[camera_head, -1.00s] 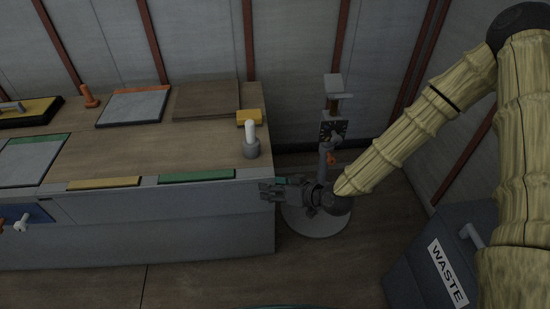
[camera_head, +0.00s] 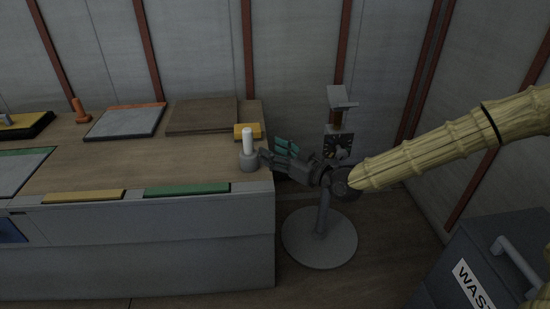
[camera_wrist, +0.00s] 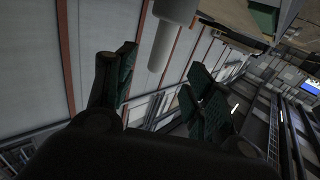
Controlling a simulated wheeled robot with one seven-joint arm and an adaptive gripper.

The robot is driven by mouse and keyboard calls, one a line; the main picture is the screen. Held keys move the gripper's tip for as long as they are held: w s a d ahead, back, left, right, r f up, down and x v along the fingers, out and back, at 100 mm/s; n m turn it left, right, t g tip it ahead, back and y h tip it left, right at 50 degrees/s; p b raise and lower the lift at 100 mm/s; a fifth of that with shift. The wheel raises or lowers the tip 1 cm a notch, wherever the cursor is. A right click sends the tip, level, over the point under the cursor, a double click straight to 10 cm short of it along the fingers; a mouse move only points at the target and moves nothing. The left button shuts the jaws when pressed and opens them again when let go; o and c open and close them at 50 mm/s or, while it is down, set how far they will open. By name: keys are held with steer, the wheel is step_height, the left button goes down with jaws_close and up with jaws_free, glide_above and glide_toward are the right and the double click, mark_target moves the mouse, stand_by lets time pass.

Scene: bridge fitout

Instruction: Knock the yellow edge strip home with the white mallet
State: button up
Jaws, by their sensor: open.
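The white mallet (camera_head: 247,142) seems to be the upright piece near the bench's right end, with a white handle on a grey round base. The yellow edge strip (camera_head: 84,197) lies along the bench's front edge; how well it is seated cannot be told. My gripper (camera_head: 268,158) is open and empty, just right of the mallet at about its height. In the wrist view, the mallet's handle (camera_wrist: 162,45) shows between the open fingers, beyond their tips. In the head view the fingertips come close to the mallet's base; contact cannot be told.
A green strip (camera_head: 187,189) lies right of the yellow one. A yellow block (camera_head: 247,131) sits behind the mallet. Panels, including a brown board (camera_head: 203,116), lie farther back. A grey stand (camera_head: 320,238) is beside my gripper. A waste bin (camera_head: 490,255) stands at lower right.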

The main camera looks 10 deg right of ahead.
mark_target(247, 129)
steer(key=shift+b+x, duration=0.9)
steer(key=shift+x, duration=4.3)
steer(key=shift+c, duration=0.2)
jaws_close()
steer(key=shift+r+p, duration=1.45)
steer(key=shift+r, duration=1.05)
